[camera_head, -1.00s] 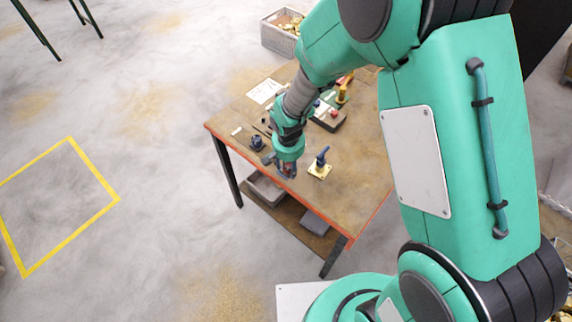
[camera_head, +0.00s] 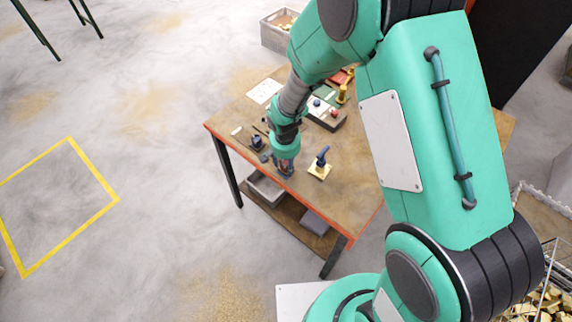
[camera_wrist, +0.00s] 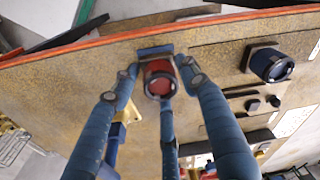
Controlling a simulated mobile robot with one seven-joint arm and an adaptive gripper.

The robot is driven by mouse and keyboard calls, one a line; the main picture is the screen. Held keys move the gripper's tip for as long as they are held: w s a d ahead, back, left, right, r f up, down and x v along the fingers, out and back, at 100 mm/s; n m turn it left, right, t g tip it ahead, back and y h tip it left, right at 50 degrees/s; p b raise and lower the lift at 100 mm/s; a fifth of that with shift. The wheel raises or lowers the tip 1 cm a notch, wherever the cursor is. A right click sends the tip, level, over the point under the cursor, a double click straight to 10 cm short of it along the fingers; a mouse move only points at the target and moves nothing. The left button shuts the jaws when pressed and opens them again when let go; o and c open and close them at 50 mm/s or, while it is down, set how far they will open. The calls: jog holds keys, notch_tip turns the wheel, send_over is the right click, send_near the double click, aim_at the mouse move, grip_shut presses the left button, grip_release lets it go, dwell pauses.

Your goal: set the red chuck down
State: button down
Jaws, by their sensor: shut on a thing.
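The red chuck (camera_wrist: 158,84) shows in the wrist view as a short red cylinder with a dark round end. It sits between the blue fingers of my gripper (camera_wrist: 160,74), which are shut on it. The fingers hide the chuck there. I cannot tell whether the chuck touches the tabletop.
A dark round chuck on a base (camera_head: 256,143) stands left of my gripper; it also shows in the wrist view (camera_wrist: 270,65). A blue-handled piece on a pale yellow plate (camera_head: 320,168) stands to the right. The table's front right is clear.

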aim_at(286, 168)
jog(key=shift+f, duration=0.4)
jog(key=shift+f, duration=0.1)
jog(key=c, duration=0.9)
grip_release()
jog(key=shift+c, duration=0.2)
notch_tip(286, 168, up, 12)
jog(key=s+p, duration=0.1)
jog(key=shift+s, duration=0.2)
jog(key=shift+a, duration=0.1)
